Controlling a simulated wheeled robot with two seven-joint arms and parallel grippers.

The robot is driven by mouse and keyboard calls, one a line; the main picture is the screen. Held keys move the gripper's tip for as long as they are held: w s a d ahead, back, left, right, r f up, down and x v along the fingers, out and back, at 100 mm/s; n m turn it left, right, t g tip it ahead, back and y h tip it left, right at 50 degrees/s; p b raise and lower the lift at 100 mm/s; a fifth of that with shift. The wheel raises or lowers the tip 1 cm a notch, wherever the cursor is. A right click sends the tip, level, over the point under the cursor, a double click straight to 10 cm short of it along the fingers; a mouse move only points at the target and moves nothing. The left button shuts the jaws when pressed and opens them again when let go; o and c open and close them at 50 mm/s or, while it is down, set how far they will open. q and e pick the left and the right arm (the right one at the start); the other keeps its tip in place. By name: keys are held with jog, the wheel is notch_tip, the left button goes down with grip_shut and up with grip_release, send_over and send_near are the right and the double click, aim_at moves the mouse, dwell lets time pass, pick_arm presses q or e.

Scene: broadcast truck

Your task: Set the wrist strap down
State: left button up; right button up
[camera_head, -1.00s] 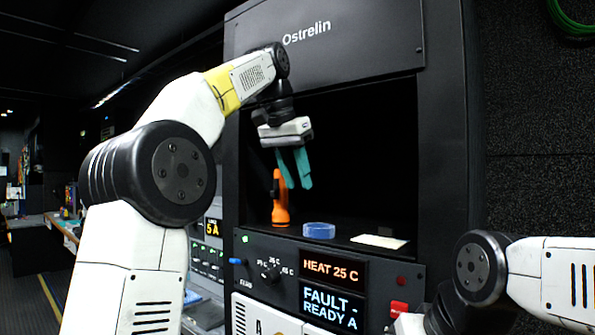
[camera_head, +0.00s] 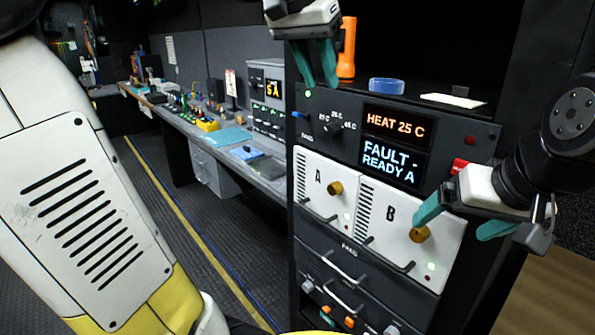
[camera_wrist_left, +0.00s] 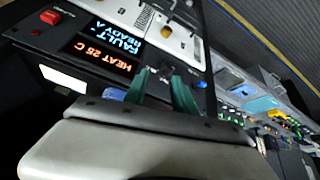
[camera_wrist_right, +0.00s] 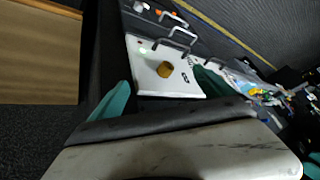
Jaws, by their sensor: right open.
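A blue ring-shaped band (camera_head: 386,86), which looks like the wrist strap, lies on the cabinet shelf (camera_head: 410,98); part of it shows in the left wrist view (camera_wrist_left: 115,93). My left gripper (camera_head: 316,80) hangs by the left of the shelf opening, left of the band and apart from it. Its teal fingers are partly open with nothing visible between them. My right gripper (camera_head: 462,222) is open and empty before the front of module B (camera_head: 385,225). Its left finger is close to the brass knob (camera_head: 420,233); I cannot tell if they touch.
An orange flashlight (camera_head: 347,48) stands behind the left gripper. A white card (camera_head: 452,101) lies on the shelf to the right. The display (camera_head: 392,163) reads FAULT - READY A. A red switch (camera_head: 459,165) is above the right gripper. A cluttered bench (camera_head: 215,135) runs back left.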

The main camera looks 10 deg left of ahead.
pick_arm(q)
jog(key=s+a+f+n, duration=0.1)
jog(key=s+f, duration=0.5)
jog(key=f, duration=0.3)
jog(key=s+a+f+n+t, duration=0.1)
jog(key=s+a+f+n, duration=0.1)
jog(key=s+f, duration=0.5)
notch_tip(320, 180, down, 4)
jog(key=shift+a+r, duration=0.2)
jog(key=shift+a, duration=0.05)
